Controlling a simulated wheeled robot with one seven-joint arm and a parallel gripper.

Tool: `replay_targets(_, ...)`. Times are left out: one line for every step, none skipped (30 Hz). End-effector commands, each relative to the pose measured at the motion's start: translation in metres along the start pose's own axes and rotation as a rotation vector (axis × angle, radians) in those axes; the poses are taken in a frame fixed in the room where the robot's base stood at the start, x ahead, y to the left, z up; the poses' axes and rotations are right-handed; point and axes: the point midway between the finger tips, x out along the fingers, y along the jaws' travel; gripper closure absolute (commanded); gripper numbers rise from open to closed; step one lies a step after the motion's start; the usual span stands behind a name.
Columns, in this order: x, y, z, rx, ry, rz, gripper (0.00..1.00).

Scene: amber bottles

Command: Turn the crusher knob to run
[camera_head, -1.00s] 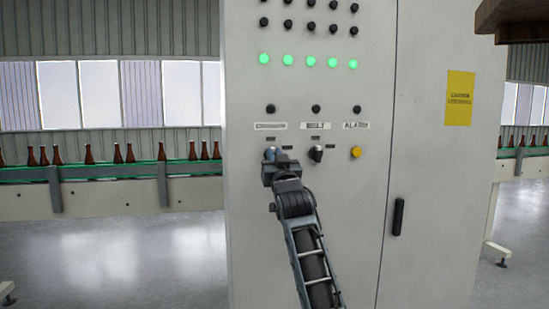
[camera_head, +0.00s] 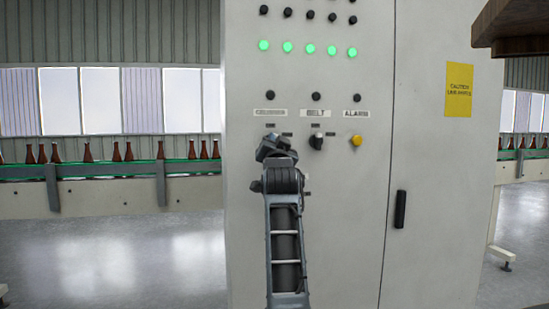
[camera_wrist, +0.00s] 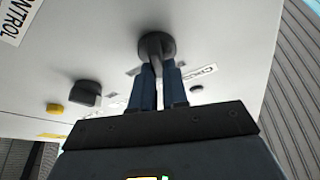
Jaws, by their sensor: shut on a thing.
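The crusher knob (camera_wrist: 156,46) is a dark round knob on the grey cabinet front. In the wrist view my gripper (camera_wrist: 157,75) has its two blue fingers shut on the knob's grip. In the head view my gripper (camera_head: 272,146) sits just below the crusher label (camera_head: 270,112) and hides the knob. The gripper looks tilted there. The exact angle of the knob is hard to read. Small labels sit close around it, partly covered.
The cabinet (camera_head: 350,220) also has a belt knob (camera_head: 317,142) and a yellow alarm button (camera_head: 356,141) to the right. Several green lamps (camera_head: 311,49) glow above. A conveyor (camera_head: 110,190) with amber bottles (camera_head: 87,153) stands behind at left. A brown overhang (camera_head: 515,25) is at upper right.

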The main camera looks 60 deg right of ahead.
Motion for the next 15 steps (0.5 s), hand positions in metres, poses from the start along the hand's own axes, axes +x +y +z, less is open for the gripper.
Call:
replay_targets(-0.003,0.0002,0.0058,0.048,0.002,0.014,1.0)
replay_targets(-0.0028,0.0005,0.0054,0.075,0.002,0.026,1.0)
replay_targets(-0.0027,0.0005,0.0053,0.111,0.002,0.04,1.0)
replay_targets(-0.0026,0.0008,0.0053,0.135,0.001,0.052,1.0)
replay_targets(-0.0025,0.0008,0.0049,0.163,0.002,0.063,1.0)
replay_targets(-0.0024,0.001,0.0048,0.196,0.001,0.077,1.0)
replay_targets(-0.0023,0.001,0.0045,0.222,0.001,0.088,1.0)
replay_targets(-0.0022,0.0013,0.0045,0.246,0.0,0.098,1.0)
replay_targets(-0.002,0.0009,0.004,0.278,0.001,0.111,1.0)
replay_targets(-0.0019,0.0016,0.0039,0.302,0.0,0.122,1.0)
replay_targets(-0.0018,0.0012,0.0037,0.325,-0.001,0.131,1.0)
replay_targets(-0.0016,0.0017,0.0037,0.354,-0.001,0.144,1.0)
replay_targets(-0.0014,0.0017,0.0032,0.374,-0.001,0.153,1.0)
replay_targets(-0.0014,0.0013,0.0033,0.395,-0.001,0.161,1.0)
replay_targets(-0.0011,0.002,0.0028,0.42,-0.001,0.173,1.0)
